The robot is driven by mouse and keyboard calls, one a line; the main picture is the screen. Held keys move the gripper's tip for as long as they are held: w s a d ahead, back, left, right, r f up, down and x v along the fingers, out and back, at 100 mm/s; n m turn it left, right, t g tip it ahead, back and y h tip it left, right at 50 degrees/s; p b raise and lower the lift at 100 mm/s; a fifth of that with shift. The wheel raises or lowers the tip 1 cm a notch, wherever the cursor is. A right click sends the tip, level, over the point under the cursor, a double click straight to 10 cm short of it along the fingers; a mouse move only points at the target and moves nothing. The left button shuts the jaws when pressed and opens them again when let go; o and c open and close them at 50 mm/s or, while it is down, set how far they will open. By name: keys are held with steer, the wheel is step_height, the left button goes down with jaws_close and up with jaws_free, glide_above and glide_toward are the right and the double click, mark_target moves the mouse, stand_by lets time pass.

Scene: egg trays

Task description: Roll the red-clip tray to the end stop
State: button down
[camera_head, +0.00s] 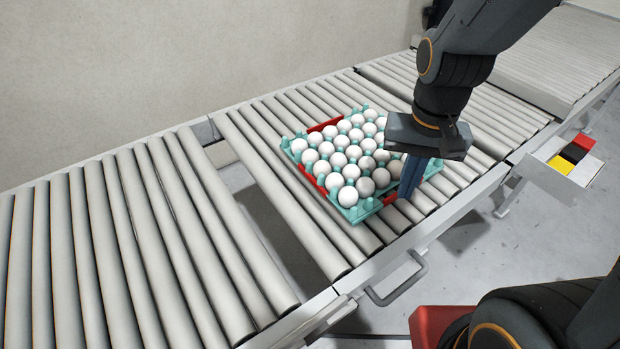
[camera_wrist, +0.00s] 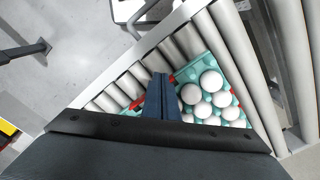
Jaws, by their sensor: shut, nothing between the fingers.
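The red-clip tray (camera_head: 356,213) is teal, filled with white eggs, with red clips (camera_head: 312,180) on its edges. It sits on the grey rollers in the middle of the head view. It also shows in the wrist view (camera_wrist: 208,62), partly hidden by my gripper. My gripper (camera_head: 405,196) is shut and empty, pointing down at the tray's near right side, by a red clip. In the wrist view its shut blue fingers (camera_wrist: 161,80) are beside the tray; I cannot tell whether they touch it. An end stop cannot be made out.
A gap in the conveyor (camera_head: 290,235) lies left of the tray, with more rollers (camera_head: 100,240) beyond it. A metal handle (camera_head: 400,283) juts from the near rail. A box with red, black and yellow patches (camera_head: 572,158) stands at right. Rollers behind the tray are bare.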

mark_target(323, 190)
steer(key=a+r+m+p, duration=0.1)
steer(key=a, duration=0.2)
steer(key=w+a+r+m+p, duration=0.1)
steer(key=a+m+p, duration=0.1)
steer(key=a, duration=0.1)
steer(key=a+m+p, duration=0.1)
steer(key=a, duration=0.3)
steer(key=shift+w+r+m, duration=0.3)
steer(key=shift+w+r, duration=0.1)
steer(key=a+m+p, duration=0.3)
steer(key=a+m, duration=0.1)
steer(key=a, duration=0.5)
steer(key=f, duration=0.3)
steer(key=f+p, duration=0.1)
steer(key=f, duration=0.2)
steer(key=f+p, duration=0.1)
steer(key=f, duration=0.2)
steer(key=shift+s+a, duration=0.1)
steer(key=shift+s, duration=0.2)
steer(key=shift+w+d+f+p, duration=0.1)
steer(key=shift+w+d+p, duration=0.8)
steer(key=shift+d, duration=0.3)
steer(key=shift+w+d+f, duration=0.1)
steer(key=shift+w+d, duration=0.25)
steer(key=shift+d, duration=0.05)
